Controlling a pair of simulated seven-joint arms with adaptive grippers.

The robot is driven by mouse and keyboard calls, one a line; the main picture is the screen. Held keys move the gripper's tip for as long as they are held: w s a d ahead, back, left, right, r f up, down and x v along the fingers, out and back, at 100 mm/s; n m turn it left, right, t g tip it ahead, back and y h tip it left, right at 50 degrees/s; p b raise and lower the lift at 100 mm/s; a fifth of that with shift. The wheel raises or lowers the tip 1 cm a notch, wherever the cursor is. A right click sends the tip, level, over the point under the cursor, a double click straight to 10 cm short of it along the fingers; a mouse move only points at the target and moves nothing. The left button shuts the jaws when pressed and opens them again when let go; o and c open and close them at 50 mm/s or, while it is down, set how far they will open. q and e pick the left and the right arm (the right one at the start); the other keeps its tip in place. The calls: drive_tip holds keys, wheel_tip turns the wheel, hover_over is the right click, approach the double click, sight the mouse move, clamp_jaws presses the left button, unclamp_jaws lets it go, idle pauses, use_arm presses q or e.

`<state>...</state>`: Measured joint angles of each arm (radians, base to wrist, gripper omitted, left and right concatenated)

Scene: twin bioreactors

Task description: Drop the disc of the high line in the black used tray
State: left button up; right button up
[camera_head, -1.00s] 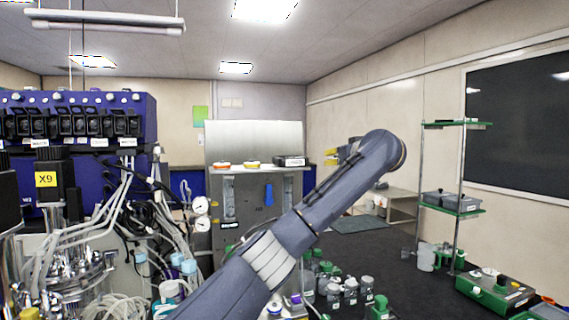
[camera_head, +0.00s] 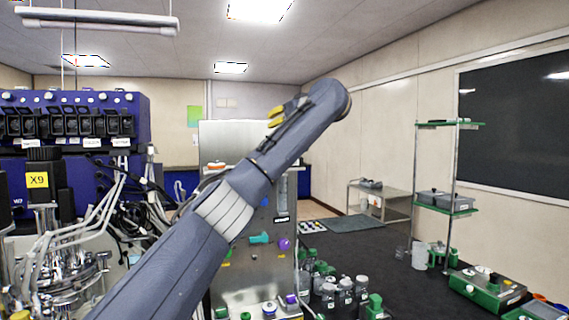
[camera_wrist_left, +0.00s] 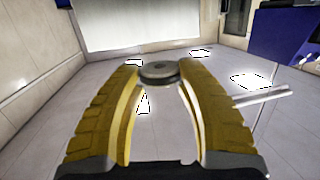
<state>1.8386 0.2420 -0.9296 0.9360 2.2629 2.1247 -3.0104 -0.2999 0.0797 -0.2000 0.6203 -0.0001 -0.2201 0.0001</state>
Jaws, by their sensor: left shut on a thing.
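My left gripper (camera_head: 275,117) is raised, with its yellow fingers pointing left, above the steel cabinet in the head view. In the left wrist view, its two yellow fingers (camera_wrist_left: 160,82) are shut on a small round dark grey disc (camera_wrist_left: 160,69) at their tips. The disc cannot be made out in the head view. I cannot pick out the black used tray for certain; my arm covers much of the cabinet top. My right gripper is not in view.
Bioreactor tubing and vessels (camera_head: 60,270) crowd the left. Bottles (camera_head: 345,290) stand at lower middle. A green-shelved rack (camera_head: 447,210) holds grey trays at right.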

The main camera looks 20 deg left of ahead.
use_arm(q)
drive_tip(key=shift+f, duration=2.15)
drive_tip(key=o, duration=0.9)
drive_tip(key=shift+v, duration=0.8)
drive_tip(key=v, duration=1)
drive_tip(key=shift+s+d, duration=0.1)
drive_tip(key=shift+s, duration=0.1)
